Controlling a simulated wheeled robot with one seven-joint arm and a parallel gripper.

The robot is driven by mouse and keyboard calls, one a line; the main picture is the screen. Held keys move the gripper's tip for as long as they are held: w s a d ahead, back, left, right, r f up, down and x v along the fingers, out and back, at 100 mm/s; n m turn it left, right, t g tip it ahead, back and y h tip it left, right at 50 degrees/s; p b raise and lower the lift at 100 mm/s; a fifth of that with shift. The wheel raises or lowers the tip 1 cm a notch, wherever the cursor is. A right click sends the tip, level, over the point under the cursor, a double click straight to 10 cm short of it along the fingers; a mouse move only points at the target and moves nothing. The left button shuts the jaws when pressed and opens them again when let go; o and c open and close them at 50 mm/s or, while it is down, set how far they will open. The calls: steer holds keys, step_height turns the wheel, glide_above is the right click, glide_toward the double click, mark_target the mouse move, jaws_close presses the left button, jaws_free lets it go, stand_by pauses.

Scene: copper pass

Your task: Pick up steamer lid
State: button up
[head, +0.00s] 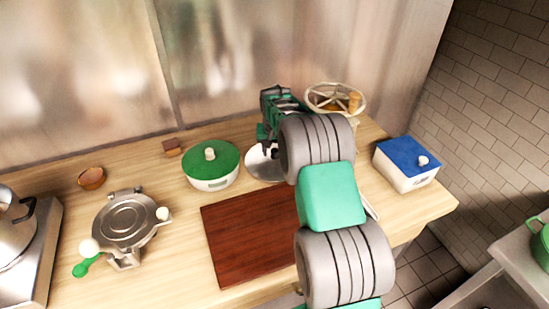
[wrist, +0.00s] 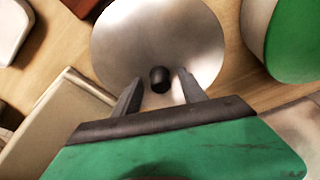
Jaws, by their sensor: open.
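The steamer lid (wrist: 158,38) is a round, shiny metal disc with a dark knob (wrist: 160,79). In the wrist view it lies flat on the wooden counter. In the head view the lid (head: 262,165) is partly hidden behind my arm. My gripper (wrist: 157,80) is open, with its two dark fingers on either side of the knob; no contact with the knob is visible. In the head view the gripper is at the lid, but its fingertips are hard to make out.
A round box with a green lid (head: 211,165) stands just left of the steamer lid. A dark red cutting board (head: 235,240) lies in front. A wheel-topped device (head: 335,98) stands close behind on the right. A blue-lidded white box (head: 408,165) stands far right.

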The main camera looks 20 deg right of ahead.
jaws_close()
stand_by(0.4)
